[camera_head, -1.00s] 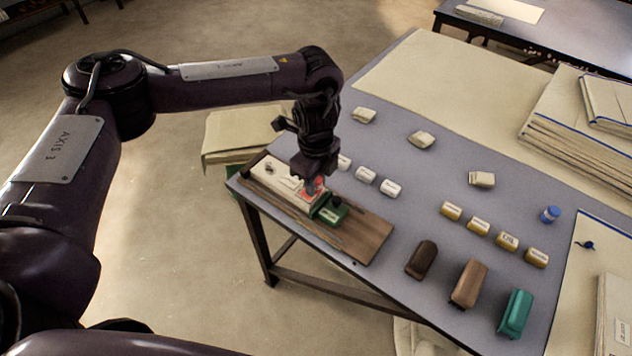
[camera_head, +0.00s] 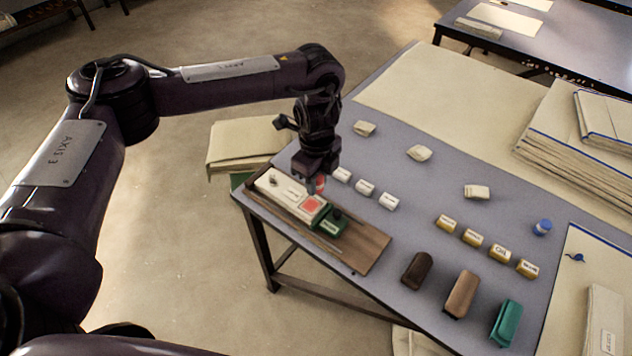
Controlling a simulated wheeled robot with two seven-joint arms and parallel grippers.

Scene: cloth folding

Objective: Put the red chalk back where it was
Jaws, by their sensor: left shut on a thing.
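My left gripper (camera_head: 315,185) points down over the back edge of the wooden tray, at the left end of the grey table. It is shut on a small red piece, seemingly the red chalk (camera_head: 321,184), mostly hidden by the fingers. In front of it on the tray lies a long cream box (camera_head: 281,187) with a red square patch (camera_head: 311,204) at its right end. A dark green block (camera_head: 329,222) sits right beside that patch. I cannot tell whether the red piece touches anything below. My right gripper is not in view.
The brown wooden tray (camera_head: 366,247) has a bare right part. Three white blocks (camera_head: 364,187) stand in a row just right of the gripper.

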